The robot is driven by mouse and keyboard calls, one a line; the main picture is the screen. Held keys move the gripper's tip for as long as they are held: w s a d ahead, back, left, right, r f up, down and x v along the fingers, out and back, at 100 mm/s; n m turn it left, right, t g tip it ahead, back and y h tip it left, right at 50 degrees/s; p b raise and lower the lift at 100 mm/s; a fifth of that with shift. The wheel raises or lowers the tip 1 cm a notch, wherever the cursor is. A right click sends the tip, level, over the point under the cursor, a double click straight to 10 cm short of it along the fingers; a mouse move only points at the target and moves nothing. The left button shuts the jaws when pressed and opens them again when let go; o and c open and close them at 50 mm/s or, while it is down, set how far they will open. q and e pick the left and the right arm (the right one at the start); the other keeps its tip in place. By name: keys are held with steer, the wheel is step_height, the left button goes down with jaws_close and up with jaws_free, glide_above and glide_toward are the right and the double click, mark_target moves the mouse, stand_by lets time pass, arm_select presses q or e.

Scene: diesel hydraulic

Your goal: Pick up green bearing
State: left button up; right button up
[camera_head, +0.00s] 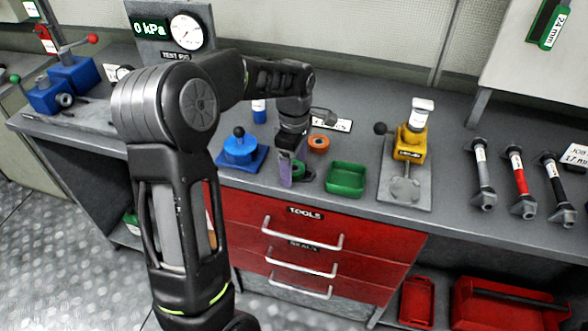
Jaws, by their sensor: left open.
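An orange ring (319,143) lies just behind and to the right of the gripper. My right gripper is out of view.
A blue fixture with a black knob (240,153) stands to the left. A yellow fixture (409,146) stands on a grey plate to the right, with several rod-like tools beyond it. A gauge panel (170,30) stands at the back. Red drawers (300,240) are below the bench edge.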

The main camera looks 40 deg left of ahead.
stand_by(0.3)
arm_select(q)
steer(key=c, duration=1.5)
